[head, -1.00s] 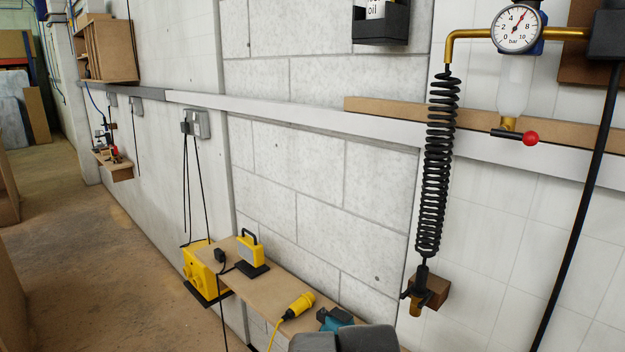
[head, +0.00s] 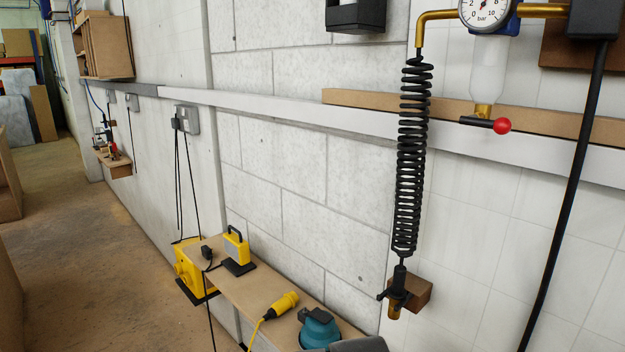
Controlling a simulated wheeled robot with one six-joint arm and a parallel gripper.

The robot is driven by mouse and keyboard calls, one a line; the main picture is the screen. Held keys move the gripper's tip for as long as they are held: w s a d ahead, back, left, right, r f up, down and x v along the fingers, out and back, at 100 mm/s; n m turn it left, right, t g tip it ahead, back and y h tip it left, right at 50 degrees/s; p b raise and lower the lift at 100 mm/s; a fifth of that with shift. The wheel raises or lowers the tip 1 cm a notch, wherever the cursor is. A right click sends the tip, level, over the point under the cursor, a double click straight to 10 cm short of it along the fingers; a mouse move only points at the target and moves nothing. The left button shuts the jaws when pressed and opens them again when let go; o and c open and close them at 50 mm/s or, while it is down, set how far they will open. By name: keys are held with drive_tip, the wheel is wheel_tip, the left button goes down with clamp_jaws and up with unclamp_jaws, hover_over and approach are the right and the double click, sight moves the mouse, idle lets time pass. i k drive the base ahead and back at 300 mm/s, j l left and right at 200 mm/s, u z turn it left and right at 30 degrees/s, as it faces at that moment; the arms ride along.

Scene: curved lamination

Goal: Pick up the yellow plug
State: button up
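The yellow plug (head: 285,302) lies on its side on the wooden shelf (head: 232,287) in the lower middle of the head view. Its wide end points up and to the right. A yellow cable runs from its narrow end over the shelf's front edge and down out of view. Nothing is touching the plug from above. I cannot make out my gripper's fingers. Only a dark grey rounded piece shows at the bottom edge, right of the plug, and I cannot tell what it is.
A teal tool (head: 318,331) with a black part sits close right of the plug. A yellow lamp (head: 236,248) and a yellow box (head: 187,265) are to the left. A black coiled hose (head: 412,160) hangs at the right, beside a wooden block (head: 415,293). The wall is behind.

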sight(289, 299)
drive_tip(key=z, duration=3.75)
drive_tip(key=u, duration=4.05)
drive_tip(key=i+j, duration=0.2)
drive_tip(key=j, duration=0.15)
drive_tip(key=i+j, duration=0.15)
drive_tip(key=j, duration=0.15)
drive_tip(key=i+j+z, duration=0.1)
drive_tip(key=j, duration=0.25)
drive_tip(key=i+j, duration=0.45)
drive_tip(key=j, duration=0.2)
drive_tip(key=i+j+z, duration=0.1)
drive_tip(key=j, duration=0.25)
drive_tip(key=i, duration=0.05)
